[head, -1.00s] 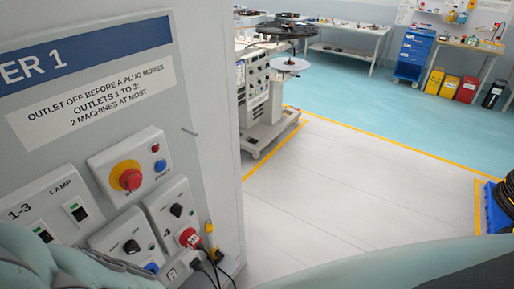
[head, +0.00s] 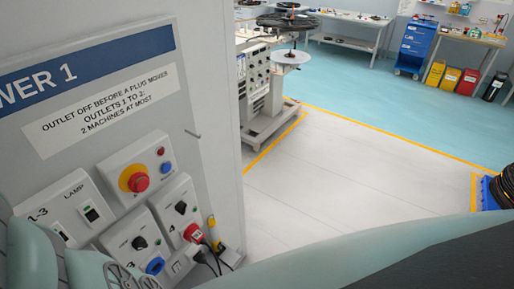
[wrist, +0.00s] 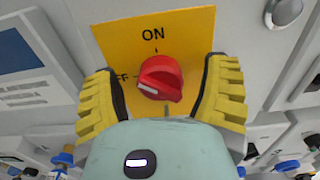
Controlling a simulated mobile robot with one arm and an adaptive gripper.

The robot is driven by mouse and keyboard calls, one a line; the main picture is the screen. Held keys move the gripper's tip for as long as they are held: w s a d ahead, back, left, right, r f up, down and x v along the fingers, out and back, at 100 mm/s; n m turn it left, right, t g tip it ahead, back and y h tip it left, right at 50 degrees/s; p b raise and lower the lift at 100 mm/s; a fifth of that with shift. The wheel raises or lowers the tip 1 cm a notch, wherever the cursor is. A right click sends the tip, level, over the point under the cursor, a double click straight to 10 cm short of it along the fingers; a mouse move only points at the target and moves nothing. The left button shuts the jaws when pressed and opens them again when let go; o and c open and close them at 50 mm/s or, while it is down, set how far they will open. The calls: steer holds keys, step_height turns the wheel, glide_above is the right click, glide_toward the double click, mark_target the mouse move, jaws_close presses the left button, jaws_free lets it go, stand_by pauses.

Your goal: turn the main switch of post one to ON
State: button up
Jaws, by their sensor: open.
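The main switch (wrist: 160,77) is a red rotary knob on a yellow plate (wrist: 185,27) in the wrist view. ON is printed above the knob, and a label ending in FF, partly hidden, is at its left. The knob's white mark lies at its lower left, on the OFF side. My gripper (wrist: 158,74) is open, with one yellow ribbed finger on each side of the knob. Gaps show between fingers and knob; contact is not visible. In the head view I cannot make out this switch or my gripper; my arm covers the lower left.
A silver knob (wrist: 285,12) is at upper right in the wrist view. Pale floor (head: 350,170) is open to the right.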

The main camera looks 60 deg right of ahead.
stand_by(0.3)
steer(key=c, duration=1.2)
steer(key=shift+f+m+b, duration=0.1)
steer(key=shift+m+b, duration=0.3)
steer(key=shift+b, duration=0.05)
steer(key=m+b, duration=0.2)
steer(key=b, duration=0.1)
steer(key=m+b, duration=0.1)
steer(key=shift+f+m, duration=0.25)
steer(key=shift+m, duration=0.15)
steer(key=m+b, duration=0.3)
steer(key=b, duration=0.2)
steer(key=shift+d+m, duration=0.15)
steer(key=shift+m, duration=0.25)
steer(key=shift+r+m+b, duration=0.1)
steer(key=shift+m+b, duration=0.8)
steer(key=shift+b, duration=0.15)
steer(key=shift+r, duration=0.1)
